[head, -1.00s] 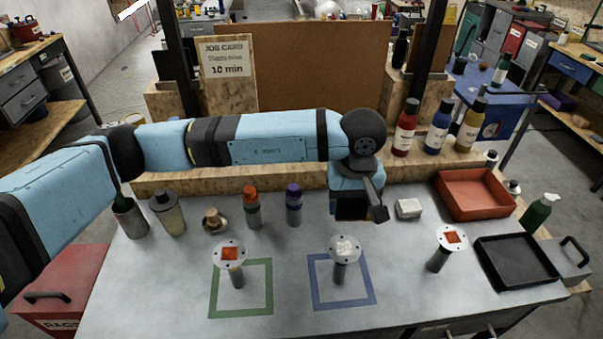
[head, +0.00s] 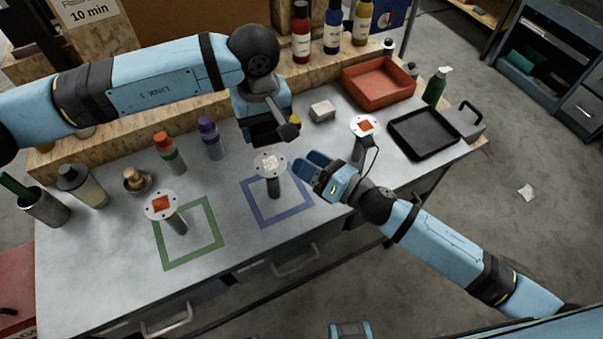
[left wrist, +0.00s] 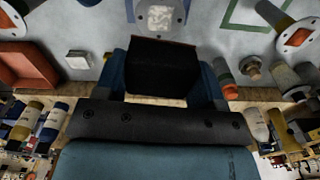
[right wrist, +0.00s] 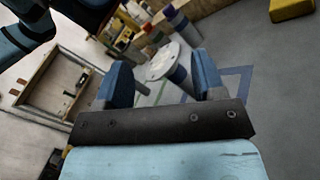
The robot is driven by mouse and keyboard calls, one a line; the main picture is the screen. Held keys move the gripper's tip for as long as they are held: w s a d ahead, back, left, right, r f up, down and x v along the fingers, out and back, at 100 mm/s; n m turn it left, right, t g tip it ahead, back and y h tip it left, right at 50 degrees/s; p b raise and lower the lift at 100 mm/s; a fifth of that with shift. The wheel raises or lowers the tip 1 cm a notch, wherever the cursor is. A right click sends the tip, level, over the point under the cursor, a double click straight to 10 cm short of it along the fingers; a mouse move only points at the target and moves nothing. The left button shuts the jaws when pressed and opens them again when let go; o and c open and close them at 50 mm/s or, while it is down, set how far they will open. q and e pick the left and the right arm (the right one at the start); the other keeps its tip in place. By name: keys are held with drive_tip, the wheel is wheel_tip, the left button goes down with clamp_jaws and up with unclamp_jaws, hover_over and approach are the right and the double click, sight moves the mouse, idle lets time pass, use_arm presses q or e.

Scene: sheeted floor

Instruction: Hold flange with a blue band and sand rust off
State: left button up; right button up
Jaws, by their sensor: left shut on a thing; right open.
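My left gripper (head: 268,132) points down above the back of the bench. It is shut on a dark block (left wrist: 160,68), which hides its fingertips. A flange with a pale, blotched top (head: 270,162) stands upright inside the blue square (head: 284,214), just in front of that block. It shows in the left wrist view (left wrist: 160,17) and right wrist view (right wrist: 160,66), where its stem looks bluish. My right gripper (head: 314,168) is open and empty, just right of this flange and apart from it. Flanges with orange-red patches stand in the green square (head: 161,204) and at the right (head: 364,126).
A white block (head: 322,111), a red tray (head: 376,90) and a black tray (head: 425,133) lie at the back right. Orange-capped (head: 168,153) and purple-capped (head: 210,138) bottles stand behind the squares. A low wooden ledge (head: 100,155) runs along the back. The front bench strip is clear.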

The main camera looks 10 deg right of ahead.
wheel_tip(320, 180, down, 2)
drive_tip(key=a+n+g+y, duration=0.1)
drive_tip(key=a+n+g, duration=0.15)
drive_tip(key=n, duration=0.55)
approach(274, 183)
drive_tip(key=shift+n+g, duration=0.25)
drive_tip(key=shift+n, duration=0.05)
drive_tip(key=w+a+f, duration=0.2)
drive_tip(key=w, duration=0.1)
drive_tip(key=shift+a, duration=0.1)
drive_tip(key=x, duration=0.7)
drive_tip(key=shift+w+a, duration=0.15)
drive_tip(key=c, duration=1.1)
